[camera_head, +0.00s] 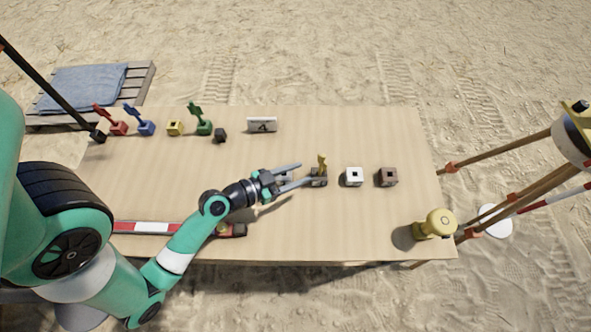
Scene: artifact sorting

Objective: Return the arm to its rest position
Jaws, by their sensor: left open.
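My left arm reaches in from the left over the wooden table (350,230). My left gripper (306,173) is open, with its two fingers pointing right. Its fingertips are close to a dark grey block (320,181) with a yellow upright piece (322,163) in it. I cannot tell whether a finger touches this block. Nothing clearly shows held between the fingers. A pale block partly hidden by the gripper may lie between them. My right gripper is not in view.
A white block (353,177) and a brown block (388,177) stand to the right. Red (118,128), blue (146,128), yellow (175,128) and green (204,128) blocks line the back left, near a number card (262,125). A yellow cylinder (435,224) stands front right.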

